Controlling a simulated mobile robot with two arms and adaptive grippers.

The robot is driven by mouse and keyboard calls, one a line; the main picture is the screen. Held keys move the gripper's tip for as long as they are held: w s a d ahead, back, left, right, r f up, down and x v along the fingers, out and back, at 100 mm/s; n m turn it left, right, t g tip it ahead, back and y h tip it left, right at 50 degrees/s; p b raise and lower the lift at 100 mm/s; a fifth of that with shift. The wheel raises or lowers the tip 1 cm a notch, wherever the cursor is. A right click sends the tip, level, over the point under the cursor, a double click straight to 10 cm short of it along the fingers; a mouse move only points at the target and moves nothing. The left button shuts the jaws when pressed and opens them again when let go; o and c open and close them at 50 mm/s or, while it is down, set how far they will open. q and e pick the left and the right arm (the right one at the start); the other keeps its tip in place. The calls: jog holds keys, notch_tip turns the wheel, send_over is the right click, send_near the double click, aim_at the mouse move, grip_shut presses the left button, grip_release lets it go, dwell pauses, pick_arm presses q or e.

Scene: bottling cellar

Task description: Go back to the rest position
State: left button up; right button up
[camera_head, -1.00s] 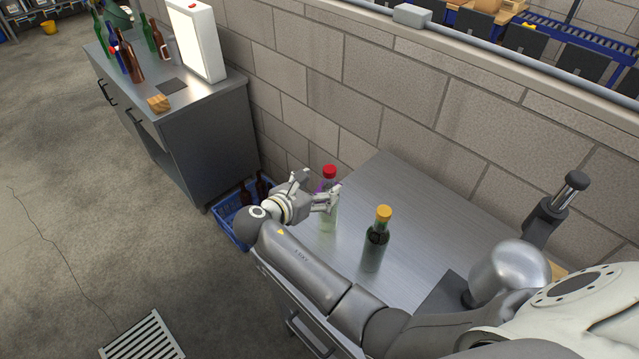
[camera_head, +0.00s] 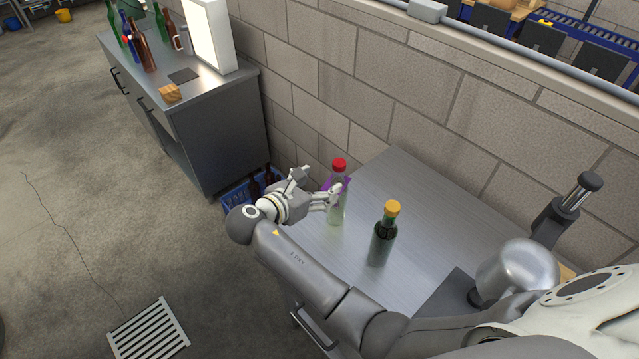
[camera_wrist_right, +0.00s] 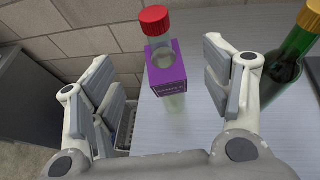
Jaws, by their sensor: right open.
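My right gripper (camera_head: 318,187) is open beside the clear bottle with a red cap (camera_head: 338,200) and a purple label. In the right wrist view this bottle (camera_wrist_right: 165,62) stands upright beyond the open fingers (camera_wrist_right: 160,98), nearer the right finger, with nothing gripped. A dark green bottle with a yellow cap (camera_head: 383,240) stands upright on the metal table (camera_head: 420,195), to the right of the clear one. In the right wrist view the green bottle (camera_wrist_right: 285,70) is just right of the right finger. My left gripper is not in view.
A blue crate (camera_head: 236,199) with brown bottles sits on the floor behind the gripper. A grey cabinet (camera_head: 215,120) at the left carries bottles, a wooden block (camera_head: 170,93) and a light panel (camera_head: 208,35). A metal capping device (camera_head: 515,270) stands at the table's right. A block wall runs behind.

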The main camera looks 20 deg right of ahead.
jog(key=shift+v, duration=0.8)
